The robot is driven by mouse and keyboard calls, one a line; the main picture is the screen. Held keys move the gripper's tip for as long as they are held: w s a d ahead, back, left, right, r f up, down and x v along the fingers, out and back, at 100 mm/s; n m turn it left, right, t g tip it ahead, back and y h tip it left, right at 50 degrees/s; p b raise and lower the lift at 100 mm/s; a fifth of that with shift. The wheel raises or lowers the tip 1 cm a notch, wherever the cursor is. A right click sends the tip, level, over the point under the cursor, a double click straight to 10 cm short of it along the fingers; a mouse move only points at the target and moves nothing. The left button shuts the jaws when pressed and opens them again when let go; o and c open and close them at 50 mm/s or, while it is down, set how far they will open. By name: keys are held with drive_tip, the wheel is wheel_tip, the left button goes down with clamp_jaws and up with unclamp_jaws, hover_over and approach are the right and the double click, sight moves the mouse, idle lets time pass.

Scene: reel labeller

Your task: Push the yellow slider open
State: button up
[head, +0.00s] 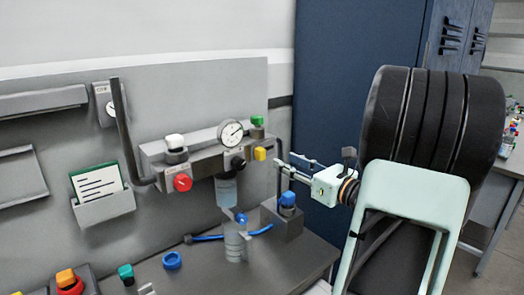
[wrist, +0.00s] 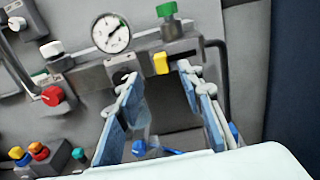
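The yellow slider (head: 260,153) is a small block on the front of the grey manifold bar (head: 205,155), near its right end and below the green knob (head: 257,121). In the wrist view the yellow slider (wrist: 161,63) shows between and just beyond my fingertips. My gripper (head: 286,161) reaches in from the right and stands a little to the right of the slider in the head view. In the wrist view my gripper (wrist: 157,80) has its two blue-padded fingers well apart, with nothing held between them. I see no clear contact with the slider.
A pressure gauge (head: 230,132), a red knob (head: 183,182) and a white knob (head: 174,142) are left of the slider. A clear filter bowl (head: 226,190) hangs below the bar. A blue-capped post (head: 288,200) stands beneath my gripper. A dark blue cabinet (head: 335,80) is behind.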

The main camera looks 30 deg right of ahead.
sight(264, 150)
drive_tip(key=w, duration=0.3)
drive_tip(key=w+a+p, duration=0.1)
drive_tip(key=w, duration=0.6)
drive_tip(key=shift+w+a, duration=0.25)
clamp_jaws()
drive_tip(key=shift+d, duration=0.1)
